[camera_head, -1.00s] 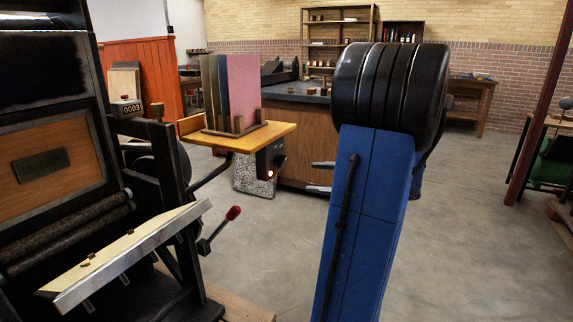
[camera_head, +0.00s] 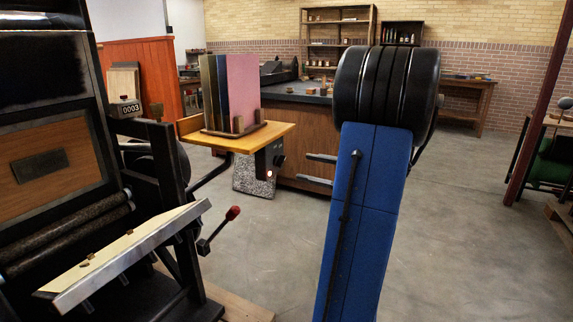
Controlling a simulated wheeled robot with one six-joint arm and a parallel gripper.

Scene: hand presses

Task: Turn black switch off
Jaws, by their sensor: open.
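The black switch box (camera_head: 267,164) hangs under the right edge of a small wooden side table. A dark knob (camera_head: 280,160) sticks out on its right side, and a small pale light (camera_head: 269,174) shows low on its front. My gripper (camera_head: 303,167) appears to the right of the box with two grey fingers apart, pointing left. It is open and empty. A visible gap separates the fingertips from the knob in the picture. The gripper's base is hidden behind my blue arm link.
The wooden side table (camera_head: 268,137) carries upright coloured boards (camera_head: 238,90). The black press (camera_head: 160,190) fills the left, with a red-tipped lever (camera_head: 232,213) jutting out. A dark-topped counter (camera_head: 304,128) stands behind the gripper.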

